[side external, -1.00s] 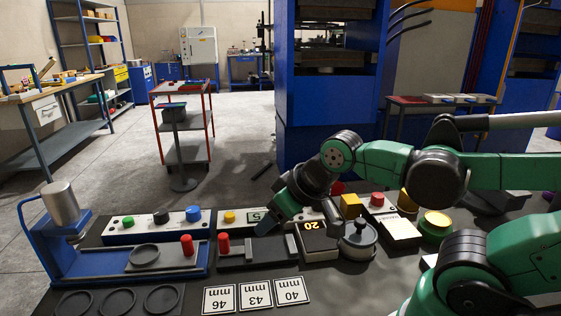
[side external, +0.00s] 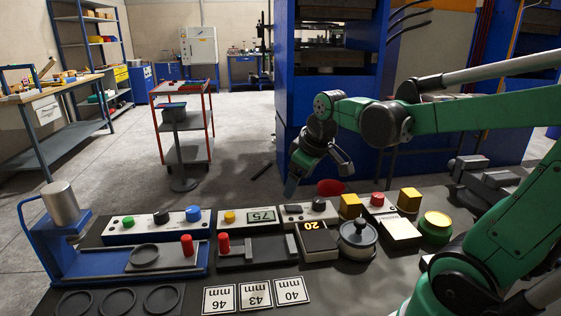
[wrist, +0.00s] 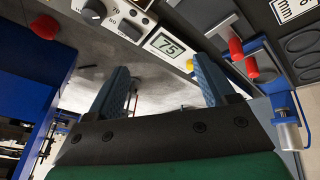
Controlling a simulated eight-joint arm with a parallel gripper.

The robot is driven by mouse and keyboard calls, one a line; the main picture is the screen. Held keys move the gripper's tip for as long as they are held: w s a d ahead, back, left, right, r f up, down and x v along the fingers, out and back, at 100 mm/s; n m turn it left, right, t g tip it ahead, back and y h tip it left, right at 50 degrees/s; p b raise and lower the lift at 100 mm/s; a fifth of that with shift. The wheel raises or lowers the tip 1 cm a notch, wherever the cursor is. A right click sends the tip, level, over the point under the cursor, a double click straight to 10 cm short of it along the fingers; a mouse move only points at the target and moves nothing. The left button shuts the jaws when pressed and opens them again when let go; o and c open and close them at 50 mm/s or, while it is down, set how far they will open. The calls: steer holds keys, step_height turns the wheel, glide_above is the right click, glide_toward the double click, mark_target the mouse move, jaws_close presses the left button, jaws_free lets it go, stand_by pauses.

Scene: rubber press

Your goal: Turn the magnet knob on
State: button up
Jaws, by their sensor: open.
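No label shows which control is the magnet knob. A black knob (side external: 319,204) stands on a light panel (side external: 298,222) in the middle of the bench; the wrist view shows this knob (wrist: 93,12) at the top left. Another black knob (side external: 161,216) sits between a green and a blue knob on the left panel. My gripper (side external: 303,180) is raised above and behind the middle panel, apart from the knobs. In the wrist view its two blue fingers (wrist: 160,70) are spread wide with nothing between them.
A display reading 75 (side external: 263,216) and a yellow knob (side external: 230,217) are left of the middle panel. A red mushroom button (side external: 330,188) is behind it. A round metal weight (side external: 358,236), yellow blocks and a blue fixture (side external: 105,258) crowd the bench.

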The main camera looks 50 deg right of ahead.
steer(key=s+d+f+g, duration=0.1)
steer(key=d, duration=0.7)
steer(key=s+d+f+g, duration=0.2)
steer(key=d, duration=0.5)
steer(key=n+g+y, duration=0.1)
glide_above(378, 195)
steer(key=f, duration=0.3)
steer(key=shift+w+a+f, duration=0.15)
steer(key=shift+a+f, duration=0.05)
steer(key=shift+f, duration=0.05)
steer(key=shift+d+f, duration=0.15)
steer(key=shift+f, duration=0.2)
step_height(378, 195, down, 5)
steer(key=shift+d+f, duration=0.1)
jaws_close()
